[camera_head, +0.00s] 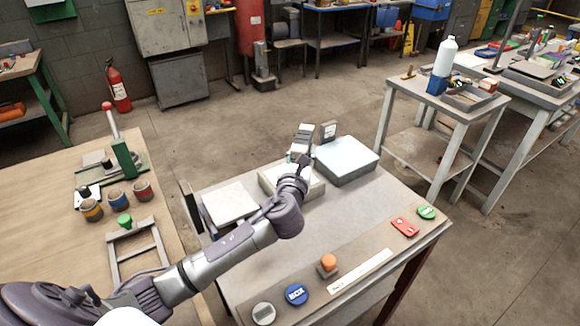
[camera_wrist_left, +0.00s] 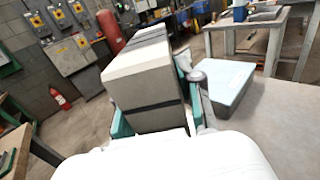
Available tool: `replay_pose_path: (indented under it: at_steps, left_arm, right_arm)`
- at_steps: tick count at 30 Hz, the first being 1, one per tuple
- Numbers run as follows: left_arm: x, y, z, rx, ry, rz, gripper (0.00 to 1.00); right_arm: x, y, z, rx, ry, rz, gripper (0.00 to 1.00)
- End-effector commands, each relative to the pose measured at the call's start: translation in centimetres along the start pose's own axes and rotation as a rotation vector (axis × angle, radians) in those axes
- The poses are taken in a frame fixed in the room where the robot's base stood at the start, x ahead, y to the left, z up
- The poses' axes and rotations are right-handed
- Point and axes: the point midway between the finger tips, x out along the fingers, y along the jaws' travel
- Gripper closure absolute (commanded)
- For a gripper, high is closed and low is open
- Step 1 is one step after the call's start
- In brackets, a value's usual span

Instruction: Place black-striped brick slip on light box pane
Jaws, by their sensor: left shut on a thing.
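My left gripper (camera_head: 301,162) is shut on the black-striped brick slip (camera_head: 302,138), a pale block with dark bands. It holds the slip above the back of the grey worktable (camera_head: 340,232). In the left wrist view the slip (camera_wrist_left: 146,86) fills the space between the fingers (camera_wrist_left: 158,120) and looks tilted. The light box with its pale bluish pane (camera_head: 347,155) stands just right of the gripper on the table. It also shows in the left wrist view (camera_wrist_left: 228,80), right of the slip. The pane looks bare. My right gripper is out of view.
A pale tray or box (camera_head: 312,190) lies partly hidden under my left gripper, with a white-topped box (camera_head: 230,203) to its left. A small upright sign (camera_head: 328,131) stands behind the light box. Along the front edge are an orange button (camera_head: 328,262) and a blue disc (camera_head: 296,294).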

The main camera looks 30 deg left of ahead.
Motion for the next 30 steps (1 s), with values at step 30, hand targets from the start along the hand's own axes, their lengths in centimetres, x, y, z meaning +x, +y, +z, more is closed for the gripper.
replay_pose_path:
  at_steps: [30]
  left_arm:
    - [3.5, 3.9, -7.2, -0.001, -0.003, -0.002, 1.00]
  right_arm:
    - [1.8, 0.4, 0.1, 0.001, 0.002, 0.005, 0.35]
